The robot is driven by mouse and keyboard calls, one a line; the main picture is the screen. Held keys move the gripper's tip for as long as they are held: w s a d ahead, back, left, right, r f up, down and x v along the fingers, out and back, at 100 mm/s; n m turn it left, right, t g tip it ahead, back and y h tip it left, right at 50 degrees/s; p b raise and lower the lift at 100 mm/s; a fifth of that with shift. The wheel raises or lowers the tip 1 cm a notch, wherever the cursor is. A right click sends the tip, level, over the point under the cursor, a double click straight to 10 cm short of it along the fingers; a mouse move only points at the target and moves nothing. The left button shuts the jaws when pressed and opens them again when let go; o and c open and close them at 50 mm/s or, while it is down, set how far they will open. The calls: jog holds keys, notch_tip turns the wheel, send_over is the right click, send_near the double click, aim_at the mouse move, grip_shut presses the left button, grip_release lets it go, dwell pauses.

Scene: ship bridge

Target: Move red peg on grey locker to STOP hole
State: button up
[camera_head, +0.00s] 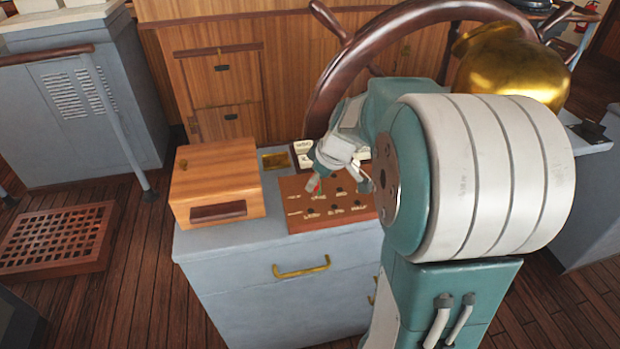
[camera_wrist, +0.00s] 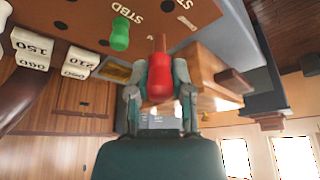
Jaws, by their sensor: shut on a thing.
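The red peg (camera_wrist: 160,76) is upright between the two fingers of my gripper (camera_wrist: 159,70), which is shut on it. A little red of the peg (camera_head: 317,187) also shows in the head view, at the board's upper left part. The brown peg board (camera_head: 300,208) lies on the grey locker (camera_head: 270,290). It has dark holes with pale labels, most too small to read. I cannot make out the STOP hole. My gripper (camera_head: 330,180) and arm hide part of the board. I cannot tell whether the peg's tip touches the board.
A green peg (camera_wrist: 120,34) stands in the board, near a "STBD" label. A wooden box (camera_head: 213,180) stands on the locker left of the board. White numbered blocks (camera_wrist: 34,49) lie behind the board. The ship's wheel (camera_head: 335,88) rises close behind my arm.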

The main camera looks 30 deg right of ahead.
aim_at(315, 191)
jog(key=shift+f, duration=0.45)
jog(key=shift+a+f, duration=0.15)
jog(key=shift+f, duration=0.2)
jog(key=shift+a+f, duration=0.85)
jog(key=shift+a, duration=0.15)
jog(key=shift+f, duration=0.2)
jog(key=shift+d+f, duration=0.1)
jog(key=shift+d, duration=0.7)
jog(key=shift+a, duration=0.55)
jog(key=shift+d+f, duration=0.1)
jog(key=shift+d, duration=0.35)
